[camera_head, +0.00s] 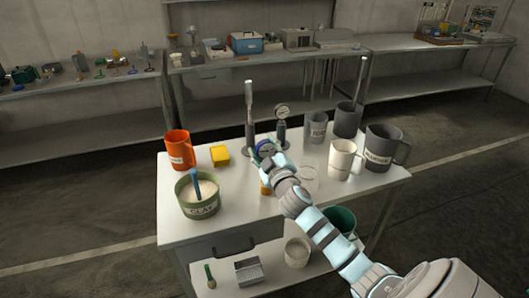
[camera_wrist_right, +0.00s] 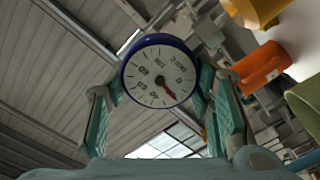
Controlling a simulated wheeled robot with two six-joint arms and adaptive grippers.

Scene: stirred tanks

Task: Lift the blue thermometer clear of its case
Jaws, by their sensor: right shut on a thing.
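The blue thermometer has a blue rim (camera_head: 264,147) in the head view. In the right wrist view its round white dial (camera_wrist_right: 160,76) with a red needle faces the camera. My right gripper (camera_head: 265,153) is shut on it above the middle of the table; its green fingers (camera_wrist_right: 160,100) sit on either side of the dial. The thermometer's stem and its case cannot be made out behind my gripper, so I cannot tell whether it is clear of the case. My left gripper is not in view.
A dial gauge (camera_head: 282,110) and a tall metal probe (camera_head: 249,95) stand upright just behind my gripper. A white mug (camera_head: 341,160) and several dark mugs are right.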

